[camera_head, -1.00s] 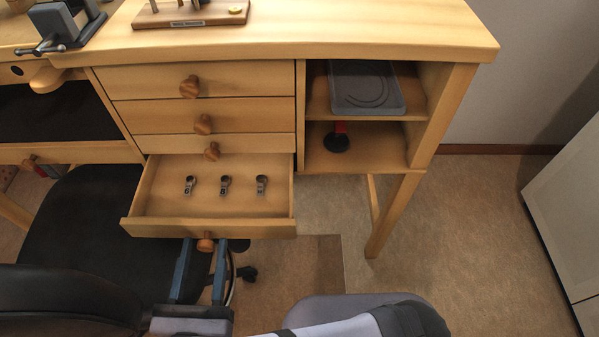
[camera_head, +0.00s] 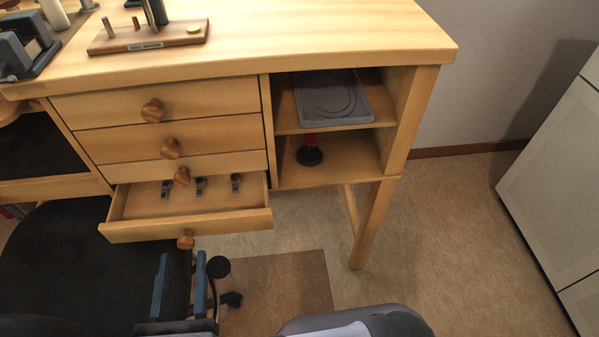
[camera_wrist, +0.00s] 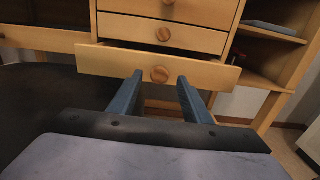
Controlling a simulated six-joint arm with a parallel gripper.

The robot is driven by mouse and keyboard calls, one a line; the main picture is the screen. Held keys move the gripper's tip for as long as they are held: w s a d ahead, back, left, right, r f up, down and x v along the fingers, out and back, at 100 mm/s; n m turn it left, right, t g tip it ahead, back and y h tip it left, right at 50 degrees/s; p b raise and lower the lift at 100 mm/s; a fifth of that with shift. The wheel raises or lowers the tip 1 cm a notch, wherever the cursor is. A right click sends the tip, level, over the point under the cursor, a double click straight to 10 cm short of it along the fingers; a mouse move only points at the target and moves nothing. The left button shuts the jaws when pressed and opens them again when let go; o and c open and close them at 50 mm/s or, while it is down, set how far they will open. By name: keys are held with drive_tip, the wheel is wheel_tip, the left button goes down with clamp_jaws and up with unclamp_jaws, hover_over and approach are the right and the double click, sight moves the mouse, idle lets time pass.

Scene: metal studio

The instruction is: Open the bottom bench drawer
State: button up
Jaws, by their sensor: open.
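The bottom bench drawer (camera_head: 186,228) stands pulled partly out, tilted in the picture.
Closed drawers (camera_head: 160,100) with knobs sit above. Open shelves to the right hold a grey tray (camera_head: 332,98) and a dark round-based item (camera_head: 309,155). A black chair seat (camera_head: 90,255) is at the lower left. A bench leg (camera_head: 376,225) and a white cabinet (camera_head: 555,190) are to the right.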

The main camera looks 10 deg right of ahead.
drive_tip(key=s, duration=0.3)
drive_tip(key=m+g+h+p, duration=0.5)
drive_tip(key=m+h+p, duration=0.2)
drive_tip(key=p, duration=0.2)
approach(243, 212)
drive_tip(key=w+d, duration=0.2)
drive_tip(key=w, duration=0.1)
drive_tip(key=w+d+r, duration=0.1)
drive_tip(key=w+d, duration=0.2)
drive_tip(key=shift+d, duration=0.1)
drive_tip(key=w+d+r+m+g+h+p, duration=0.1)
drive_tip(key=d+r+m+g+p, duration=0.1)
drive_tip(key=d, duration=0.4)
drive_tip(key=w+d+r+m+g+h+p, duration=0.1)
drive_tip(key=d+r+m+g+h+p, duration=0.1)
drive_tip(key=d+r+m+g+p, duration=0.1)
drive_tip(key=d+m+g+p, duration=0.1)
drive_tip(key=d+p, duration=0.1)
drive_tip(key=d, duration=0.1)
drive_tip(key=shift+d+r+m, duration=0.15)
drive_tip(key=shift+d+m, duration=0.05)
drive_tip(key=shift+m, duration=0.2)
drive_tip(key=shift+w, duration=0.15)
